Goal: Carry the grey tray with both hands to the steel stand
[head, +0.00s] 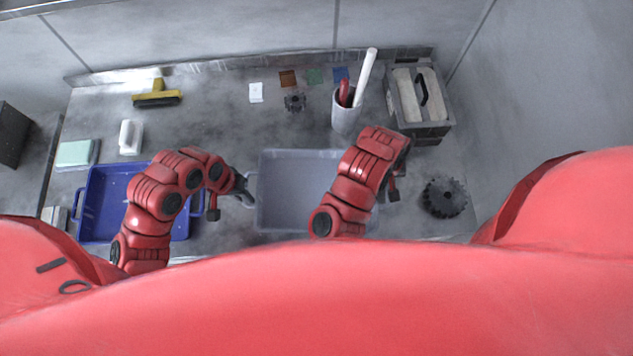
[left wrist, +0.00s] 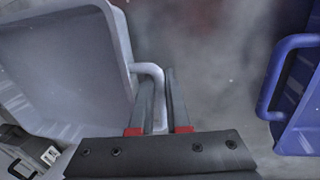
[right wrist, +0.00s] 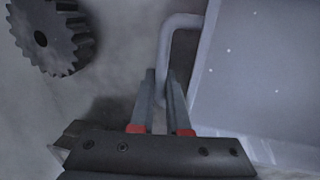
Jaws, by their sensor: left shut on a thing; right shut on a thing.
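The grey tray (head: 290,190) is empty and sits on the steel worktop between my two arms, close to the front. My left gripper (head: 246,192) is at the tray's left side. In the left wrist view its fingers (left wrist: 160,100) are shut on the tray's handle (left wrist: 150,68). My right gripper (right wrist: 163,100) is shut on the handle (right wrist: 178,22) at the tray's other side, as the right wrist view shows. In the head view my right arm covers that handle and part of the tray's right side. I cannot pick out the steel stand.
A blue tray (head: 97,190) lies left of the grey tray. A dark gear (head: 444,198) lies to the right. A white cup (head: 345,118), a grey box (head: 421,132) and a yellow-handled brush (head: 157,98) stand behind. The worktop's middle (head: 215,125) is clear.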

